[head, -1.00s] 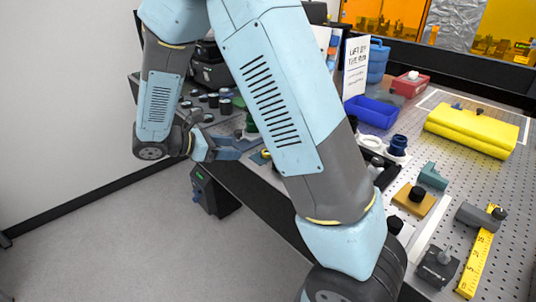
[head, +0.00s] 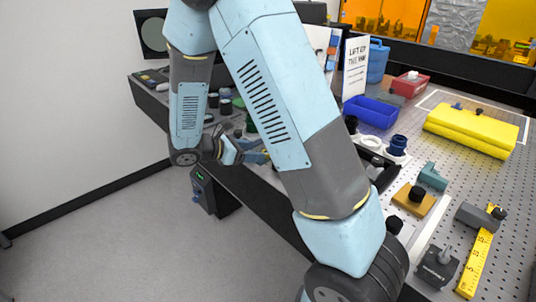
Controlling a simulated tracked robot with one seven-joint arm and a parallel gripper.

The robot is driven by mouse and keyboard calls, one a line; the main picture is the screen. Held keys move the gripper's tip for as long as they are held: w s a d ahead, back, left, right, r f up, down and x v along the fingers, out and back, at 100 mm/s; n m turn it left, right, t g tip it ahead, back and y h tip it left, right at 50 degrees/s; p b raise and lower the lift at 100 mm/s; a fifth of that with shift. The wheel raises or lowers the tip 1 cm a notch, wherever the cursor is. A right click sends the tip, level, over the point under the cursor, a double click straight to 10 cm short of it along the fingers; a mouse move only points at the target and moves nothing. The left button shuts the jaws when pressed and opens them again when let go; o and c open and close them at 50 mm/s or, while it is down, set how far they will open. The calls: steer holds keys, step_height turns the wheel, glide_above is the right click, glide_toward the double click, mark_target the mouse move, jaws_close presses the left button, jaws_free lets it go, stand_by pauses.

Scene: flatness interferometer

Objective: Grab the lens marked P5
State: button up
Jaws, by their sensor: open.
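No P5 mark can be read in this view, so I cannot tell which part is that lens. Several small dark round parts (head: 225,106) stand on the bench at the left, behind my forearm. A green round part (head: 250,122) is partly hidden by my arm. A blue round part (head: 397,145) and a white ring (head: 372,143) sit to the right of my arm. My gripper (head: 262,152) is small in view at the bench's front edge, pointing right, its tips close to my upper arm link. It is open, and nothing is seen in it.
A blue bin (head: 370,112), a standing sign (head: 356,68) and a red box (head: 410,84) are at the back. A yellow cover (head: 470,130), a yellow tape (head: 477,262) and dark mounts (head: 437,267) lie on the perforated bench. Open floor (head: 110,240) is at the left.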

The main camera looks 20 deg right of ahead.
mark_target(266, 151)
steer(key=shift+x, duration=2.35)
steer(key=c, duration=1.1)
